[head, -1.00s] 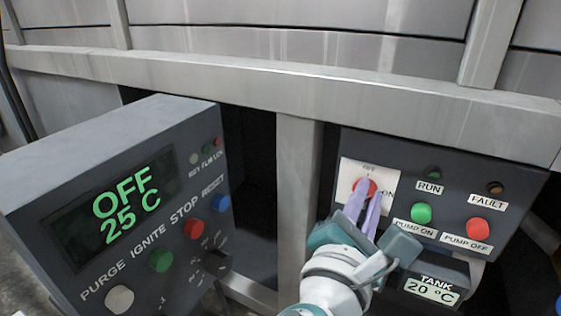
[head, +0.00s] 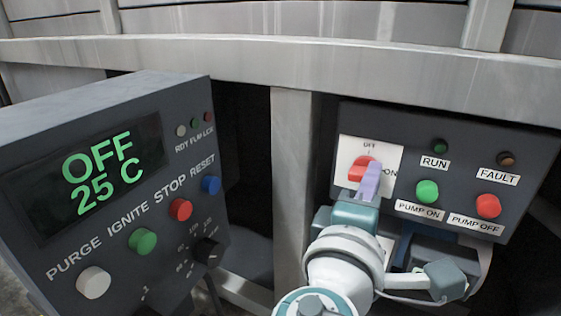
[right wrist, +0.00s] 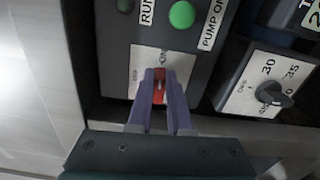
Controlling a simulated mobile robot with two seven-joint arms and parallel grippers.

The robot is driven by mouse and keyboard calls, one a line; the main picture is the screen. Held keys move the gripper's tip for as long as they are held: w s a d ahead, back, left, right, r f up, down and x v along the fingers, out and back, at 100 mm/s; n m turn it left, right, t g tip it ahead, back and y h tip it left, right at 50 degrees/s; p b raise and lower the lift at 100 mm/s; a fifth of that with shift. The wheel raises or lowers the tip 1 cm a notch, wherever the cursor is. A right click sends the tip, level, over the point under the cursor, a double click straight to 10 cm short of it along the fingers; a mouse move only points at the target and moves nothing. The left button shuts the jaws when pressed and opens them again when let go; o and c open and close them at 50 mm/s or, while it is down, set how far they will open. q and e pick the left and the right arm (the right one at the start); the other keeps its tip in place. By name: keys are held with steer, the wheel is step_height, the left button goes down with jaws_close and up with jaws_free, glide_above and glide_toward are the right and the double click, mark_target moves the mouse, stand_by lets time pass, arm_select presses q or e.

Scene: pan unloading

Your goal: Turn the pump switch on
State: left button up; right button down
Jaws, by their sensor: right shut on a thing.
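The pump switch (head: 359,170) is a red rotary handle on a white plate (head: 392,155), marked OFF at the top and ON at the right. My right gripper (head: 368,182) has its lilac fingers around the handle. In the right wrist view the fingers (right wrist: 159,98) are shut on the red handle (right wrist: 159,85), one on each side. There the handle looks lined up with the ON label just beyond it. The RUN lamp (head: 440,146) is dark green. My left gripper is not in view.
The pump panel also carries a green PUMP ON button (head: 427,191), a red PUMP OFF button (head: 488,205) and a FAULT lamp (head: 507,158). At left a grey control box (head: 150,90) reads OFF, 25 C. A metal post (head: 294,150) stands between them.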

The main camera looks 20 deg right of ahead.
steer(key=shift+f+m, duration=0.1)
steer(key=shift+m, duration=0.5)
steer(key=c, duration=0.8)
jaws_free()
steer(key=shift+c, duration=0.2)
steer(key=p+v, duration=0.1)
steer(key=v, duration=0.9)
steer(key=shift+w+d, duration=0.1)
